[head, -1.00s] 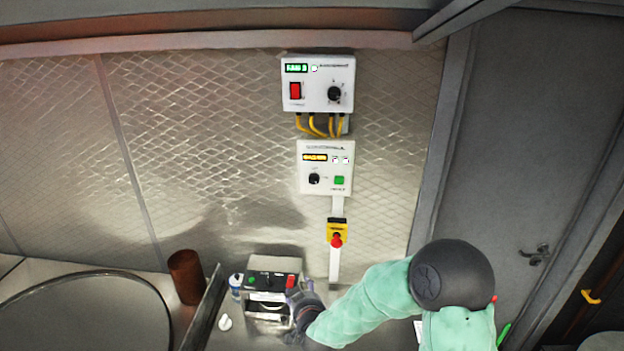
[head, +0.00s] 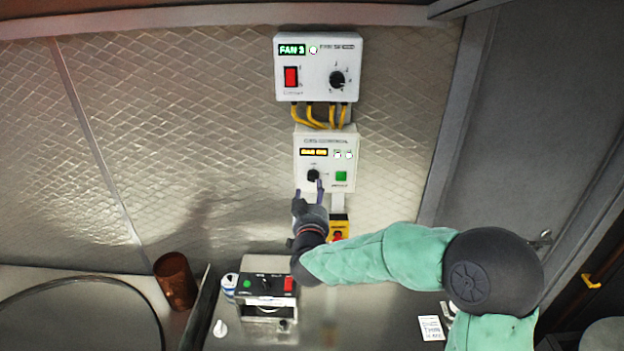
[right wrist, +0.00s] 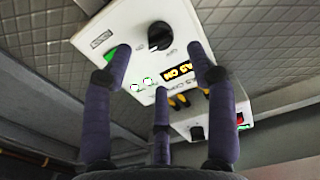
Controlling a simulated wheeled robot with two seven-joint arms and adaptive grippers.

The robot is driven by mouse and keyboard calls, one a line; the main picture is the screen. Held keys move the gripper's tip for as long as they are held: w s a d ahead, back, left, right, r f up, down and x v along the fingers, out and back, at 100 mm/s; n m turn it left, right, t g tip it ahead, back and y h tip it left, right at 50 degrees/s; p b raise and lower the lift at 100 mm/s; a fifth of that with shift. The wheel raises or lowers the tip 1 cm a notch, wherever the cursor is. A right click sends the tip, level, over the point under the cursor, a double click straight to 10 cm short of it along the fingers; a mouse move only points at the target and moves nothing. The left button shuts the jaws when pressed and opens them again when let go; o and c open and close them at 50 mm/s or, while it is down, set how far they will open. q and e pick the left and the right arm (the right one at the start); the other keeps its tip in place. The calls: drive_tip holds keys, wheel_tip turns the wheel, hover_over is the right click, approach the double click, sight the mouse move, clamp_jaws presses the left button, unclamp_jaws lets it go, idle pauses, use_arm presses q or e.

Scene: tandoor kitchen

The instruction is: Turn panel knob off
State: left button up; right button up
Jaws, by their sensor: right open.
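The gas control panel (head: 301,160) is a white wall box with a yellow "GAS ON" readout, a green button and a black knob (head: 313,175). My right gripper (head: 309,190) is open, its fingers pointing up at the knob from just below and in front. In the right wrist view the black knob (right wrist: 160,36) shows between the spread purple fingers of the right gripper (right wrist: 158,52). I see no finger closed on it, and whether any finger touches the panel cannot be told. My left gripper is not in view.
Above is a fan panel (head: 345,55) with a red switch and its own knob, joined by yellow cables (head: 310,118). Below are a yellow emergency-stop box (head: 339,222), partly behind my gripper, and a counter unit (head: 262,283). A brown cup (head: 175,280) stands left.

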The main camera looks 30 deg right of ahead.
sight(313, 181)
drive_tip(key=p+x, duration=0.1)
drive_tip(key=x, duration=0.4)
drive_tip(key=shift+r, duration=0.1)
drive_tip(key=shift+x, duration=0.85)
drive_tip(key=shift+s+a, duration=0.1)
drive_tip(key=c, duration=1.1)
